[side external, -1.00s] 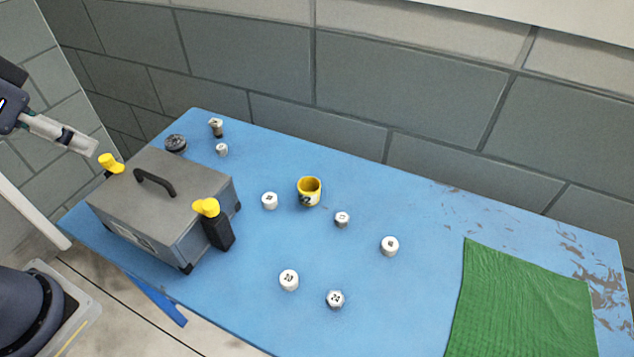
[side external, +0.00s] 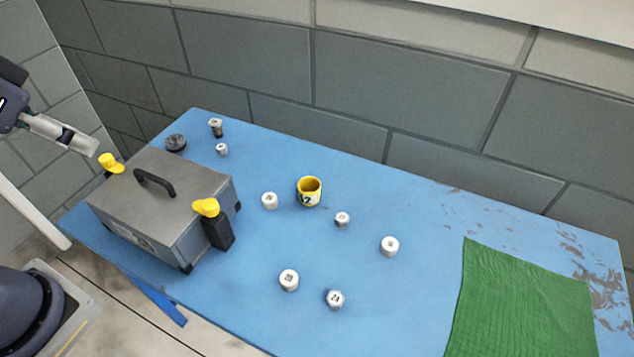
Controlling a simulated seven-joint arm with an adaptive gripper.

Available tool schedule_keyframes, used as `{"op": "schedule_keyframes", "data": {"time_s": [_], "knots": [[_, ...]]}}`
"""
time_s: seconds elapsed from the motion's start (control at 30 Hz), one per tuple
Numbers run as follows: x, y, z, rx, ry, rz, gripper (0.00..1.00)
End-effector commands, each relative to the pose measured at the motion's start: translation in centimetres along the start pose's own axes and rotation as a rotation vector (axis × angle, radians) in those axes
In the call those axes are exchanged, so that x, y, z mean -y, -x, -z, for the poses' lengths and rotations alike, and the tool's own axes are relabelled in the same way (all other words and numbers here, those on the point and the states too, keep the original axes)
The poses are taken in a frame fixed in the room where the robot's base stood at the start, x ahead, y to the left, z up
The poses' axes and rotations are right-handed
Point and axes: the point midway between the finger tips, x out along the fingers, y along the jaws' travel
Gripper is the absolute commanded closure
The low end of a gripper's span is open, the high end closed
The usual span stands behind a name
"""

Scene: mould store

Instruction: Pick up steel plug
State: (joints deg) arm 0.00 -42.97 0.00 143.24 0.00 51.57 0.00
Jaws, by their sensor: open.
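Several small pale plugs with dark marks on top stand apart on the blue table; I cannot tell for sure which is the steel plug. One at the back left has a pale top and a darker metallic body (side external: 216,128). Two look faceted, one near the middle (side external: 342,219) and one at the front (side external: 335,299). Rounder white ones stand at the front (side external: 289,279), right (side external: 389,246), centre (side external: 269,201) and back left (side external: 221,149). My gripper (side external: 84,144) is at the left edge, left of and above the grey case, away from all plugs. It is open and holds nothing visible.
A grey case (side external: 160,200) with a black handle and yellow-topped black side pieces stands on the table's left. A yellow cup (side external: 309,191) stands near the middle. A dark round piece (side external: 176,144) lies behind the case. A green cloth (side external: 520,305) covers the front right.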

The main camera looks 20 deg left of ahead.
Motion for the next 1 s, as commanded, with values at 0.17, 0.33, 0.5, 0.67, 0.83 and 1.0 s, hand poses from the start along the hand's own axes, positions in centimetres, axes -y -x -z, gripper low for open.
{"op": "schedule_keyframes", "data": {"time_s": [0.17, 0.33, 0.5, 0.67, 0.83, 1.0], "knots": [[0.0, 0.1, 0.9, -0.039, 0.016, -0.002, 0.39], [-0.6, 0.9, 8.2, -0.188, 0.059, -0.042, 0.39], [-4.4, -2.7, 15.2, -0.204, 0.033, -0.119, 0.39], [-10.8, -9.3, 19.3, -0.161, -0.04, -0.174, 0.39], [-19.0, -17.8, 18.6, -0.075, -0.165, -0.196, 0.39], [-24.6, -24.0, 13.8, 0.033, -0.3, -0.185, 0.39]]}}
